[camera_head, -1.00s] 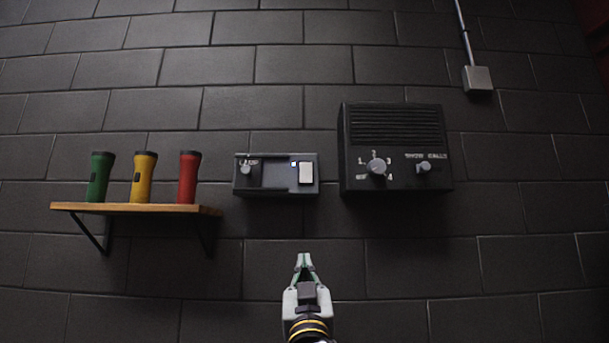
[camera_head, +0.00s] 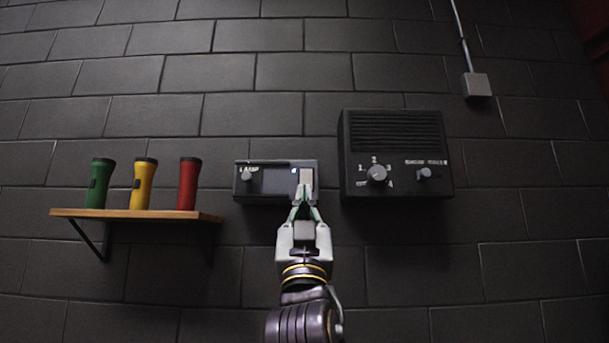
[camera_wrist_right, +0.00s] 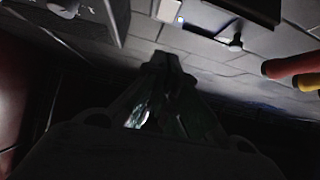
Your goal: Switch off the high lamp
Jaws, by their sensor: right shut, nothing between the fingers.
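A small dark panel (camera_head: 270,197) on the wall carries a round knob (camera_head: 249,173) under a label that reads like "LAMP". At its right end is a pale switch (camera_head: 306,176) with a small blue light beside it. My right gripper (camera_head: 305,197) is shut and empty, its tips overlapping the lower part of the switch in the head view. In the right wrist view the tips (camera_wrist_right: 164,66) point toward the switch (camera_wrist_right: 168,10); I cannot tell if they touch. No lamp is in view. My left gripper is not in view.
A larger black box (camera_head: 395,128) with a numbered dial (camera_head: 376,175) and a smaller knob (camera_head: 424,173) hangs to the right. A wooden shelf (camera_head: 130,215) at left holds green, yellow and red cylinders. A grey junction box (camera_head: 477,84) is at upper right.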

